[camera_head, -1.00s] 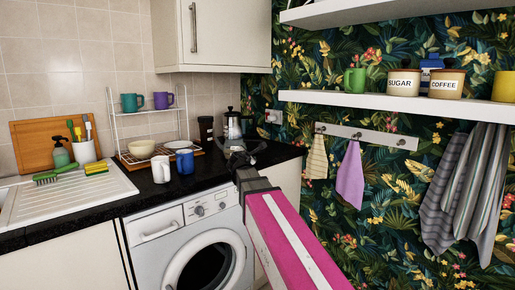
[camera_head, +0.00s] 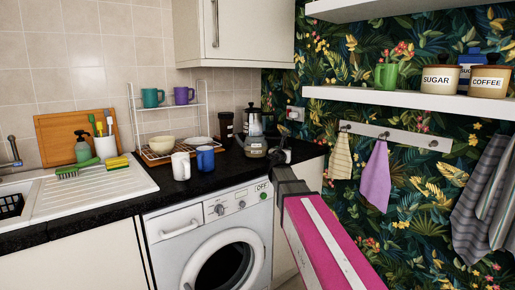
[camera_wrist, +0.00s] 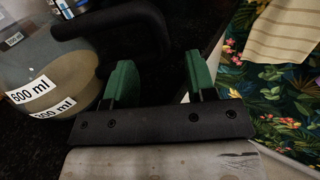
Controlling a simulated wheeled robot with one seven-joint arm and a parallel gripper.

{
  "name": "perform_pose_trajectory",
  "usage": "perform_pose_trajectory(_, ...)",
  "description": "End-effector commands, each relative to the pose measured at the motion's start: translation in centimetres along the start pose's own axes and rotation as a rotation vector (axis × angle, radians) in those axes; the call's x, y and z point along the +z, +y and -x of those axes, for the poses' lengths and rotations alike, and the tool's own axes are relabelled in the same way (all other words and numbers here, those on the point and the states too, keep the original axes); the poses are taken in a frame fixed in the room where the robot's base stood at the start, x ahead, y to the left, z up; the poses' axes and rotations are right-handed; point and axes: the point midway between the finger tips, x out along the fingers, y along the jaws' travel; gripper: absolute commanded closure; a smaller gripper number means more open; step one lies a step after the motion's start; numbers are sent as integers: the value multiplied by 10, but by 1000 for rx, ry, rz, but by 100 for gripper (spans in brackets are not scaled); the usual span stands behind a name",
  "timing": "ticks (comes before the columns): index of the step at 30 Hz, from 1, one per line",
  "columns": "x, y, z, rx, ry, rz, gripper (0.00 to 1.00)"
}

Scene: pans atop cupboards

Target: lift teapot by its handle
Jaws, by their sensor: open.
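The teapot is a glass pot (camera_head: 255,149) with a dark lid, standing at the right end of the black counter. In the wrist view, its clear body (camera_wrist: 55,62) with "600 ml" labels fills the left side, and its black handle (camera_wrist: 110,20) runs across the top. My gripper (camera_head: 282,152) is just right of the pot in the head view. In the wrist view, its two green fingertips (camera_wrist: 162,72) are apart with nothing between them. The handle lies ahead of the left finger, outside the gap. Whether that finger touches it, I cannot tell.
A metal coffee maker (camera_head: 255,122) and a dark jar (camera_head: 226,124) stand behind the pot. The patterned wall with hanging cloths (camera_head: 341,157) is close on the right.

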Motion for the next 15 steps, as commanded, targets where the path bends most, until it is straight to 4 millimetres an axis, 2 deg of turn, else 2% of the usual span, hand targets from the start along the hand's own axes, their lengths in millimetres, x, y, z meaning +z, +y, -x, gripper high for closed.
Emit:
perform_pose_trajectory(9, -4, -2, -43, -1, 1, -1, 49)
perform_pose_trajectory(15, -4, -3, -48, 0, 0, -1, 49)
